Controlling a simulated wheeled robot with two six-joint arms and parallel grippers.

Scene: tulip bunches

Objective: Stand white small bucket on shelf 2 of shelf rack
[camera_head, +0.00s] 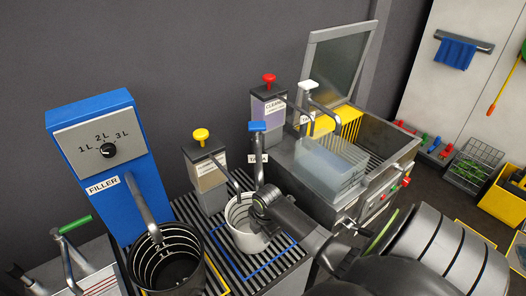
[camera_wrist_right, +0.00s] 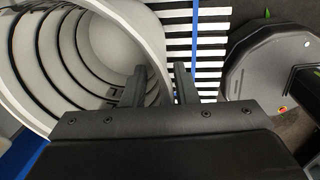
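The white small bucket (camera_head: 241,238) stands upright on the dark slatted grate, in the middle of the head view. My right gripper (camera_head: 262,207) is at its right-hand rim. In the right wrist view the bucket (camera_wrist_right: 98,42) opens toward the camera, with dark rings inside. My right gripper (camera_wrist_right: 165,90) is open there, with one finger inside the bucket and one outside its wall; a gap shows between the outer finger and the wall. My left gripper is not in view. I cannot make out a shelf rack in these views.
A dark bucket (camera_head: 170,262) stands under the spout of the blue filler (camera_head: 145,165), left of the white bucket. A yellow-topped dispenser (camera_head: 206,180) is close behind it. A metal sink unit (camera_head: 385,150) is behind right. A wire basket (camera_head: 478,162) is at the far right.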

